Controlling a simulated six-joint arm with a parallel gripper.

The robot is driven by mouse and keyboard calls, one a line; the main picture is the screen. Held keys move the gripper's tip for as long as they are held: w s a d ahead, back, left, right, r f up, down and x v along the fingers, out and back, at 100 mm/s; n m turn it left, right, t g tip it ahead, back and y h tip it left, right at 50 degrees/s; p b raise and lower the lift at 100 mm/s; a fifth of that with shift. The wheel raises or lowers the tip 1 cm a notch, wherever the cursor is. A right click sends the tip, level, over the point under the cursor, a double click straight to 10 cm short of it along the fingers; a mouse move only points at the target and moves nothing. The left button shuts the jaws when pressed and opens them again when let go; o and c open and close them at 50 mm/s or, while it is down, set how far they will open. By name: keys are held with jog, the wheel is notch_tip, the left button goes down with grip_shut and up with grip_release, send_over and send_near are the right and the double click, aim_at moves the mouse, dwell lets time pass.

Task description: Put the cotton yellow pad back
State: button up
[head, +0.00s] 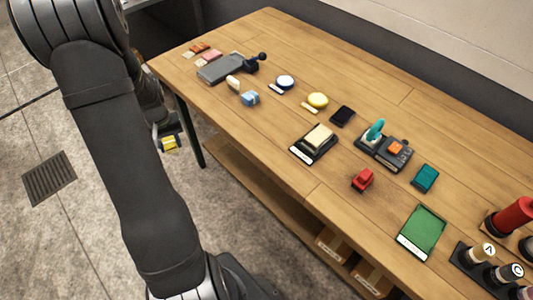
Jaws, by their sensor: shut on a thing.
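My gripper (168,132) hangs over the floor, left of the wooden table. It is shut on a small yellow thing, which looks like the cotton yellow pad (171,143); only part of it shows below the jaws. On the table, a green tray (420,232) with a white label strip lies at the right front, with nothing on it. A dark tray (303,155) with a white label holds a cream block. A round yellow piece (317,100) lies farther back, with a small label strip beside it.
The wooden table (350,230) also bears a red block (362,180), a teal block (425,178), a dark stand (373,160) with a teal tool, a black pad (342,116), a grey plate (220,68) and labelled spools (482,254). Bare wood lies along its front edge.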

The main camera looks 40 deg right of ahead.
jog(key=s+d+r+m, duration=0.2)
jog(key=s+d, duration=0.5)
jog(key=s+d+r+m, duration=0.2)
jog(key=s+d+r, duration=0.1)
jog(key=s+d, duration=0.5)
jog(key=s+d+r+m, duration=0.2)
jog(key=s+d+m, duration=0.1)
jog(key=s+d, duration=0.4)
jog(key=shift+s+d+r, duration=0.15)
jog(key=shift+d, duration=0.35)
jog(key=s+d+r+m, duration=0.1)
jog(key=s+r+m, duration=0.2)
jog(key=s, duration=1.2)
jog(key=s+d+r+m, duration=0.2)
jog(key=s+r+m, duration=0.2)
jog(key=s, duration=1.1)
send_over(335, 167)
notch_tip(335, 167, down, 7)
jog(key=shift+a+f, duration=0.1)
jog(key=shift+f, duration=2.1)
